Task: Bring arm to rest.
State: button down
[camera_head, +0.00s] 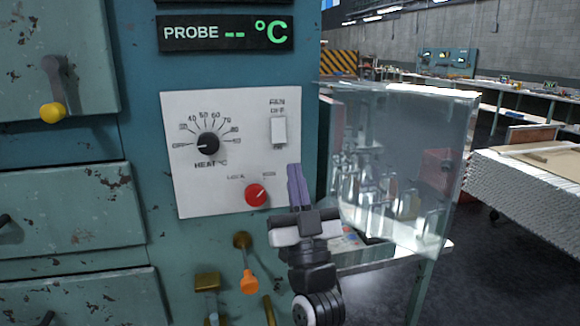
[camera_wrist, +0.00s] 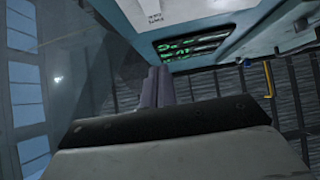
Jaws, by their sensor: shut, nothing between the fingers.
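My gripper (camera_head: 297,186) is raised in front of the teal cabinet, fingers pointing up. Its two purple fingers are together with nothing between them. In the head view the fingertips overlap the lower right of the white control panel (camera_head: 235,180), just right of the red knob (camera_head: 256,195). Whether they touch the panel cannot be told. In the wrist view the shut fingers (camera_wrist: 153,88) point up, with the cabinet's green-lit display (camera_wrist: 190,46) beyond them.
The panel has a black heat dial (camera_head: 208,144) and a white fan switch (camera_head: 279,131). An orange-tipped lever (camera_head: 249,282) and brass fittings are below. A clear pane (camera_head: 400,130) stands close on the right, with glassware behind it. A bench (camera_head: 530,180) is at far right, beyond open floor.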

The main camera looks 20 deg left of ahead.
jog(key=shift+v, duration=0.9)
jog(key=shift+s+d+r, duration=0.1)
jog(key=shift+r, duration=0.05)
